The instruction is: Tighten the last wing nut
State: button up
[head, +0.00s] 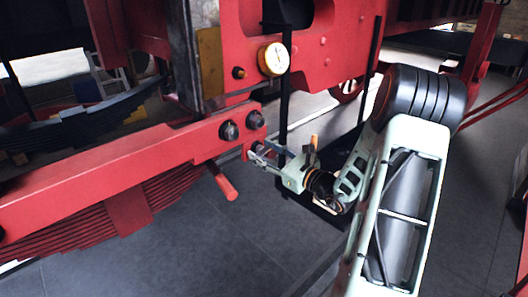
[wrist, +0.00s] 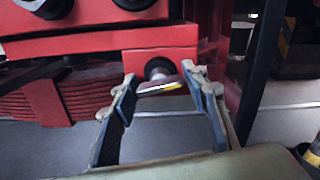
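The wing nut (wrist: 160,87) is a small pale metal piece with a yellow mark. In the wrist view it sits in front of a dark round boss (wrist: 159,68) on a red block. My gripper (wrist: 161,83) has its two fingers spread apart, one tip on each side of the nut. Whether either tip touches it cannot be told. In the head view my gripper (head: 260,153) reaches to the end of the red beam, below two dark bolts. The nut cannot be made out clearly there.
A red beam (head: 120,170) with a leaf spring (head: 150,200) below runs left. A red handle (head: 222,181) sticks out left of my gripper. A brass gauge (head: 272,59) is above. Dark upright posts (head: 284,90) stand close by. The grey floor below is mostly clear.

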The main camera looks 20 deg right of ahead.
jog(key=c, duration=0.7)
jog(key=shift+m+p, duration=0.55)
jog(key=shift+m, duration=0.75)
jog(key=o, duration=1.2)
jog(key=v, duration=1.2)
